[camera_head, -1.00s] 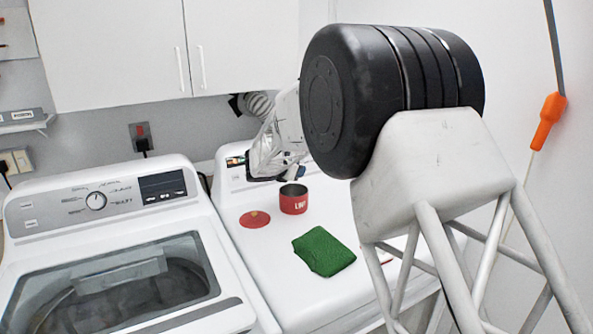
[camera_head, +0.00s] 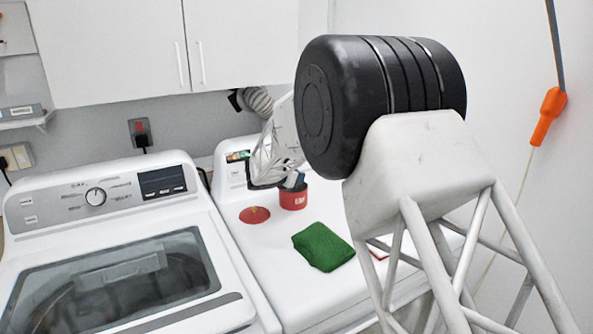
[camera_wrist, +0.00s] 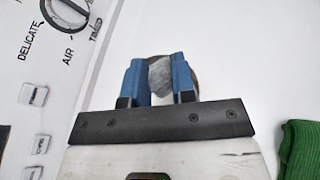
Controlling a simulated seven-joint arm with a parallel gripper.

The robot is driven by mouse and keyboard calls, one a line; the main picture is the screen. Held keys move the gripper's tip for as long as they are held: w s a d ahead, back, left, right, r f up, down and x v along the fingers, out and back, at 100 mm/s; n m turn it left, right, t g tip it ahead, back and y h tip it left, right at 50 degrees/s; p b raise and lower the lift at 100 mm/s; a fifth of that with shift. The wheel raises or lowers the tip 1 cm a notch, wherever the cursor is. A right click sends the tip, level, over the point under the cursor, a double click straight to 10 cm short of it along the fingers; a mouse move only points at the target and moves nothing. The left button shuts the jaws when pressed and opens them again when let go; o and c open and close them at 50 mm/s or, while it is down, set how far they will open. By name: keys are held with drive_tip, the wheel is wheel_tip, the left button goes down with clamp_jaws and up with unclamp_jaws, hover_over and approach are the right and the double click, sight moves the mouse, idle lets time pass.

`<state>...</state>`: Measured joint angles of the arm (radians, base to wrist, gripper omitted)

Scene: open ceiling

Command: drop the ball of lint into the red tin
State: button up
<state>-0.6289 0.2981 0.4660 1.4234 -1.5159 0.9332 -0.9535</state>
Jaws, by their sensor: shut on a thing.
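The red tin (camera_head: 293,201) stands upright and open on the white dryer top, with pale lettering on its side. My gripper (camera_head: 292,183) is right above the tin's mouth and hides part of its rim. In the wrist view my gripper (camera_wrist: 160,80) has its blue fingers shut on the grey ball of lint (camera_wrist: 160,77). A dark round opening shows behind the ball and fingers there, in line with the tin. The lint is too small to make out in the head view.
A red round lid (camera_head: 254,215) lies flat left of the tin. A folded green cloth (camera_head: 323,246) lies in front of it. The dryer's control panel (camera_head: 238,168) rises behind. A washer (camera_head: 110,250) stands to the left.

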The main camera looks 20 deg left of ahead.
drive_tip(key=shift+f, duration=0.9)
drive_tip(key=o, duration=1)
drive_tip(key=shift+c, duration=0.2)
drive_tip(key=shift+r, duration=0.15)
wheel_tip(320, 180, up, 6)
drive_tip(key=s+d+f+n+y, duration=0.1)
drive_tip(key=s+d+n+y, duration=0.1)
drive_tip(key=s, duration=0.8)
drive_tip(key=s+d+f+n+y, duration=0.1)
drive_tip(key=s+d+n+y, duration=0.1)
drive_tip(key=s, duration=0.7)
drive_tip(key=s+d+f+n+y, duration=0.1)
drive_tip(key=s+d+n+y, duration=0.1)
drive_tip(key=s, duration=0.8)
drive_tip(key=shift+s+f+n+t+y, duration=0.35)
drive_tip(key=shift+n+y, duration=0.25)
drive_tip(key=shift+y, duration=0.7)
